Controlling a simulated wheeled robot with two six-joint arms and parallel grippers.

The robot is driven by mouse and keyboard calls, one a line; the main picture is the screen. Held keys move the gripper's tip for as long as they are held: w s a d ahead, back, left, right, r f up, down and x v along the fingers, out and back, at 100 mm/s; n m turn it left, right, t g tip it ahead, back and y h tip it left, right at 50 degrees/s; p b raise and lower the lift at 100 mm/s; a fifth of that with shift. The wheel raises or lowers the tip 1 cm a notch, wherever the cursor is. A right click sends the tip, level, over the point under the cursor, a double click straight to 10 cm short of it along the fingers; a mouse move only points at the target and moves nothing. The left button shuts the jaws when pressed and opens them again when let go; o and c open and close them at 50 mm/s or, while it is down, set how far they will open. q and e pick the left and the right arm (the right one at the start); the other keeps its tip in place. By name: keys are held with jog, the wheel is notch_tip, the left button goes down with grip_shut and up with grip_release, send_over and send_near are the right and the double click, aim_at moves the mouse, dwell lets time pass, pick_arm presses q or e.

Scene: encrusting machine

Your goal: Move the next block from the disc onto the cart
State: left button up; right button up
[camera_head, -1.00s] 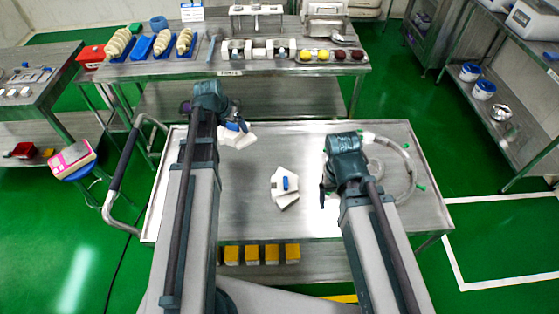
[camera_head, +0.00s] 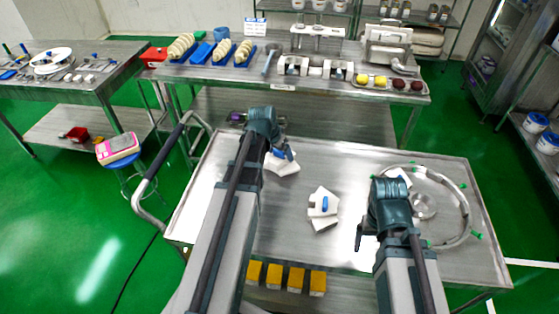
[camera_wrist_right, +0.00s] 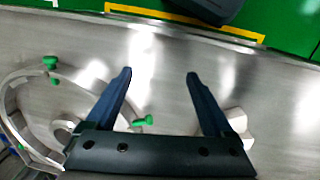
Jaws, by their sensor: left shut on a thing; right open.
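The steel cart (camera_head: 310,165) stands before me. A white block (camera_head: 323,202) with a blue knob rests on its middle; a white piece also shows in the wrist view (camera_wrist_right: 236,122). My left gripper (camera_head: 284,152) is shut at the blue knob of another white block (camera_head: 284,166), over the cart's far left part. Whether that block touches the cart is unclear. My right gripper (camera_wrist_right: 160,78) is open and empty over the cart, near the ring.
A ring with green clips (camera_head: 465,205) lies on the cart's right side. The handle (camera_head: 160,165) is at its left. Yellow blocks (camera_head: 275,276) sit below the near edge. A bench (camera_head: 300,85) with tools and trays stands behind.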

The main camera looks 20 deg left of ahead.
pick_arm(q)
notch_tip(320, 180, down, 2)
jog(key=shift+f+b, duration=0.25)
jog(key=shift+b, duration=0.45)
pick_arm(e)
notch_tip(320, 180, down, 2)
jog(key=shift+f, duration=0.2)
pick_arm(q)
jog(key=shift+r, duration=0.15)
pick_arm(e)
jog(key=shift+r, duration=0.15)
pick_arm(q)
jog(key=o, duration=1.4)
jog(key=shift+o, duration=0.2)
jog(key=p+v, duration=1.1)
jog(key=v, duration=0.1)
pick_arm(e)
notch_tip(320, 180, up, 11)
